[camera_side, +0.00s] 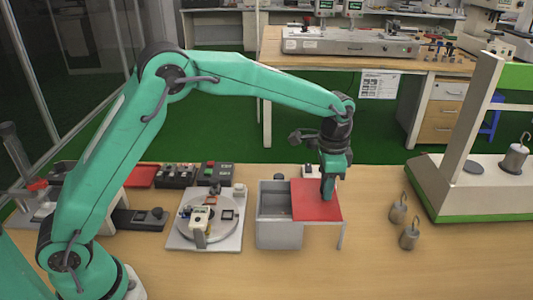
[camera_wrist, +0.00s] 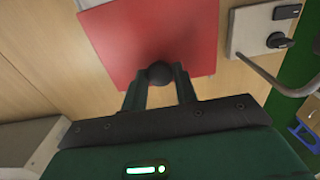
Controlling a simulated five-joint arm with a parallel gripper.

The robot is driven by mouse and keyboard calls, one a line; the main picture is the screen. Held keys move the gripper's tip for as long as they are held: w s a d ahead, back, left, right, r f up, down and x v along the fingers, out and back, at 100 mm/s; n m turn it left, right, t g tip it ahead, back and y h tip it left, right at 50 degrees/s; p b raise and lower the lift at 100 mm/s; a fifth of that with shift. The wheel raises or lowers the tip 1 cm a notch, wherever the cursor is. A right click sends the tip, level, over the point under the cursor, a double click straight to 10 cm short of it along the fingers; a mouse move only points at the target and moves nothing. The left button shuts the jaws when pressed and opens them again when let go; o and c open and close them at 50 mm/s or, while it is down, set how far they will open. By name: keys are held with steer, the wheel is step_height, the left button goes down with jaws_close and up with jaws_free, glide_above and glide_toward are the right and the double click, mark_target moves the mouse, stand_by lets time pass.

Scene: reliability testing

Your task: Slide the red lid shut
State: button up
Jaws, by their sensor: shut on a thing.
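The grey box (camera_side: 279,236) stands on the wooden bench in the side view, with its left part open at the top. The red lid (camera_side: 306,202) lies flat, over the box's right side and past its right edge, with a thin leg under its right end. My gripper (camera_side: 327,197) points down at the right part of the lid. In the wrist view my gripper (camera_wrist: 160,88) is shut on a black round knob (camera_wrist: 159,72) on the red lid (camera_wrist: 135,35). The gripper hides most of the knob in the side view.
A turntable device (camera_side: 207,218) stands just left of the box. Small black devices (camera_side: 176,175) sit behind left. Bare bench lies in front of the box.

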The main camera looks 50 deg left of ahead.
steer(key=shift+s+a+r, duration=0.1)
steer(key=shift+s+a, duration=3)
steer(key=shift+a, duration=0.05)
steer(key=shift+s+a, duration=0.1)
steer(key=shift+a, duration=0.05)
steer(key=o, duration=0.5)
step_height(320, 180, up, 5)
steer(key=shift+f, duration=0.1)
